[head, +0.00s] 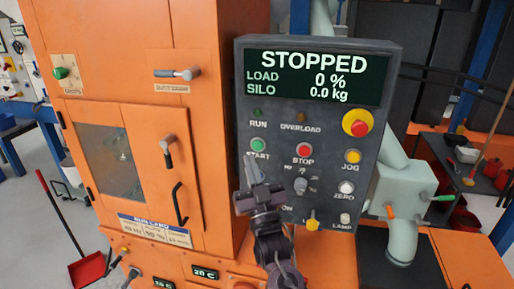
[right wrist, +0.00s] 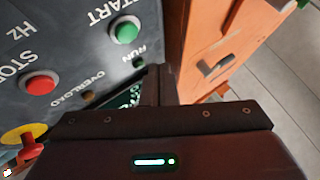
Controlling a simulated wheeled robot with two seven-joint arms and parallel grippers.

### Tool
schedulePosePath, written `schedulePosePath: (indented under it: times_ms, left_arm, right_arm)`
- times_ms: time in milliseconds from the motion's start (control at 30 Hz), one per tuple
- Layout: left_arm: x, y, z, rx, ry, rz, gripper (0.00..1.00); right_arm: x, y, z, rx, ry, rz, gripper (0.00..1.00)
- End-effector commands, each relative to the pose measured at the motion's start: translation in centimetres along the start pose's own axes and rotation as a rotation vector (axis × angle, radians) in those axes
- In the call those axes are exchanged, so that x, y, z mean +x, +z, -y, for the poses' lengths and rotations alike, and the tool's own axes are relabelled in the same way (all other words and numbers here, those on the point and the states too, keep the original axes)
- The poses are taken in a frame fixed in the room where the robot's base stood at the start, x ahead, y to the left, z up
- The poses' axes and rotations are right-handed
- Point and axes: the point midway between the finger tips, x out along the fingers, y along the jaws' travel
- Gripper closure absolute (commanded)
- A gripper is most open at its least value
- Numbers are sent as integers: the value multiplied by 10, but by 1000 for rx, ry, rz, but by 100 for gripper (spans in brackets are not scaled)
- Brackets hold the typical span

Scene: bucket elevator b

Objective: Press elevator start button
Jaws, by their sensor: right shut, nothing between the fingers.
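The green START button (head: 258,145) is on the dark control panel (head: 330,120), below the RUN lamp. It also shows in the right wrist view (right wrist: 125,30), where the panel's lettering is upside down. The panel display (head: 318,78) reads STOPPED, load 0 %, silo 0.0 kg. My right gripper (head: 252,172) is shut and empty, its tips just below the START button in the head view. In the right wrist view the fingers (right wrist: 160,85) point towards the panel's edge, apart from the button in the picture. The exact gap to the panel is unclear. My left gripper is not in view.
The red STOP button (head: 304,150) sits right of START, with a yellow JOG button (head: 351,157) and a red emergency stop (head: 357,123) further right. An orange cabinet (head: 150,40) with levers stands left of the panel. A red dustpan (head: 87,268) is on the floor.

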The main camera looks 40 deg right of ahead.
Motion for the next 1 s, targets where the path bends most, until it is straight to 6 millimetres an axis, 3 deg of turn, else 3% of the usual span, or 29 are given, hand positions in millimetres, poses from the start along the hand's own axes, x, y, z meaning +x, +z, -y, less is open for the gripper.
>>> schedulePosePath:
  times_ms: [400,1000]
  left_arm:
    - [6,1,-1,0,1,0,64]
    - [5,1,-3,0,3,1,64]
  right_arm:
    - [25,18,-18,0,1,-1,100]
    - [25,18,-19,0,1,0,100]
